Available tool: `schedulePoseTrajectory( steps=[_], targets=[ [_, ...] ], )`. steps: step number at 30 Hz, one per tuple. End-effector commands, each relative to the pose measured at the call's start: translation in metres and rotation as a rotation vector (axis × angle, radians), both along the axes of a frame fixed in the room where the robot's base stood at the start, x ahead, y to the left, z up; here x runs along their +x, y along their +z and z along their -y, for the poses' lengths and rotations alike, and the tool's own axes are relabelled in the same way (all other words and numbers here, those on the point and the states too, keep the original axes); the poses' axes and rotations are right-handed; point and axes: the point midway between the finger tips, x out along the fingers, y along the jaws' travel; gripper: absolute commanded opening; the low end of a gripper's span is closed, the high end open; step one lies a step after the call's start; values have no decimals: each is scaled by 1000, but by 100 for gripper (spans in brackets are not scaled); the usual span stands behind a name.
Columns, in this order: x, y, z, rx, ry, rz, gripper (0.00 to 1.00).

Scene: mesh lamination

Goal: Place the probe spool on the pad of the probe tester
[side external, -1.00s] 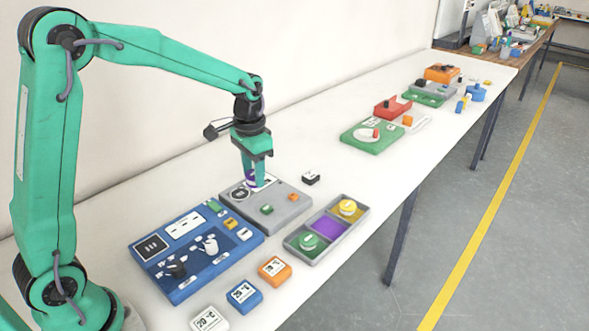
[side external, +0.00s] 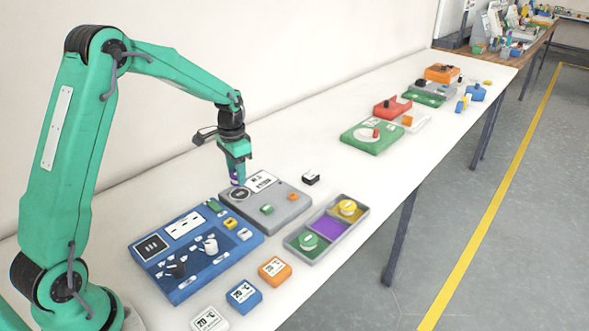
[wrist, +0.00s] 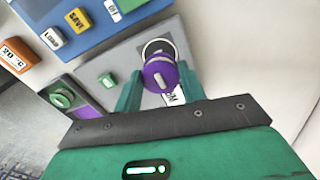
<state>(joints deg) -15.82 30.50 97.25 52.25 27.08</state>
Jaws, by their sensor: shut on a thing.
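My gripper (side external: 238,178) is shut on the purple probe spool (wrist: 162,76), which shows only as a small purple patch in the side view (side external: 234,177). The probe tester is a grey box (side external: 288,214) with a dark round pad (side external: 240,193) at its left side, a white label, and green and orange buttons. In the side view the spool is at the pad's back edge; whether it touches the box is too small to tell. In the wrist view the spool sits between the fingers and partly covers the round pad (wrist: 157,46).
A blue control panel (side external: 180,288) adjoins the tester at the left. A grey tray (side external: 308,254) in front holds a green spool and a yellow spool; its purple compartment (side external: 330,228) is empty. A small black-and-white block (side external: 311,177) stands behind right. Orange, blue and white blocks lie in front.

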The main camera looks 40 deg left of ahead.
Motion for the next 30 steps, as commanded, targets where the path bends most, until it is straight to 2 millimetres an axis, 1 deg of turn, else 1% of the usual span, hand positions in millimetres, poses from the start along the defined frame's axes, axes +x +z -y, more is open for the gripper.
schedulePoseTrajectory(
  steps=[5, 12, 15, 29, 30],
  targets=[
    [0, -5, 0, 0, 0, -1, 18],
    [-1, -31, 0, -1, 1, -2, 18],
    [-1, -38, 0, -1, 1, -2, 18],
    [0, -43, 0, 0, 1, 0, 18],
    [0, -43, 0, 0, 1, 0, 44]
  ],
)
